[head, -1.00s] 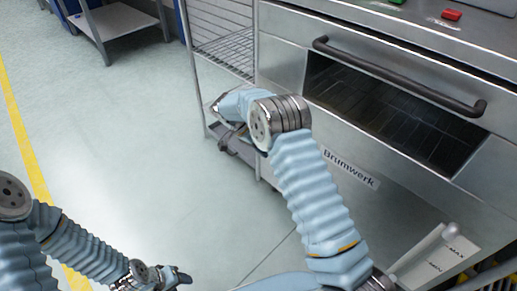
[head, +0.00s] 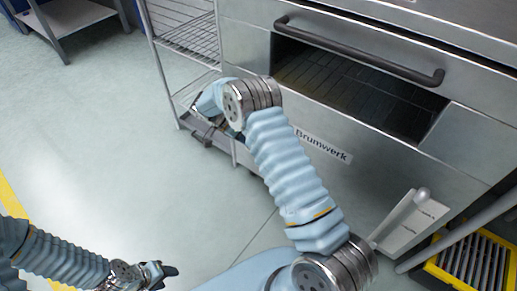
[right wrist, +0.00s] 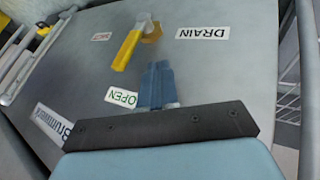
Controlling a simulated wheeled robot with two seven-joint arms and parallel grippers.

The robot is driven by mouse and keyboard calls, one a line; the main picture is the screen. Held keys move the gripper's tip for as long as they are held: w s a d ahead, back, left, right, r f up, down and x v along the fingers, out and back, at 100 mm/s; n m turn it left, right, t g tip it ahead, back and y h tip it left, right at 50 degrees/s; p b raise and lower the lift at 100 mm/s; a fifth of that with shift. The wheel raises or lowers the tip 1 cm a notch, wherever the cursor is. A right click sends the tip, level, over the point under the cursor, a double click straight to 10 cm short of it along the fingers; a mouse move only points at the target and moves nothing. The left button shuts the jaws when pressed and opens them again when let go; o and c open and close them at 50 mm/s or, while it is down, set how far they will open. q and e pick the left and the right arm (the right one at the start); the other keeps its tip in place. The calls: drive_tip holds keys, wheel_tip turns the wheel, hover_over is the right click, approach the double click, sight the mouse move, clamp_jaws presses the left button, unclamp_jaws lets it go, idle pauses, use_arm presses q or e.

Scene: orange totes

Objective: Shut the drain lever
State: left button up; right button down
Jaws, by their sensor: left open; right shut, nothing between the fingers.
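The drain lever (right wrist: 128,50) has a yellow handle on a brass valve (right wrist: 152,33) in the right wrist view. Its handle slants down-left in the picture, its free end between the green OPEN label (right wrist: 121,97) and a small red label (right wrist: 101,37). My right gripper (right wrist: 159,66) is shut and empty, its fingertips just beside the handle, on its right in the picture; I cannot tell whether they touch. In the head view, the lever is hidden at the oven's left side. My left gripper (head: 165,274) is open and empty at the lower left.
The Brumwerk oven (head: 240,38) fills the upper right, with a dark bar handle (head: 360,50). A wire rack (head: 185,35) stands at its left. A yellow crate-like item (head: 470,260) is at the lower right. The floor at left is clear.

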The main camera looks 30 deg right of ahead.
drive_tip(key=shift+s+d+f+p, duration=0.15)
drive_tip(key=shift+s+d+f, duration=0.25)
drive_tip(key=shift+s, duration=0.3)
drive_tip(key=shift+s+d+f+p, duration=0.1)
drive_tip(key=shift+s+d+f, duration=0.1)
drive_tip(key=shift+s+d, duration=0.4)
drive_tip(key=shift+s+d+f+p, duration=0.15)
drive_tip(key=shift+s+d+f, duration=0.15)
drive_tip(key=shift+s, duration=0.55)
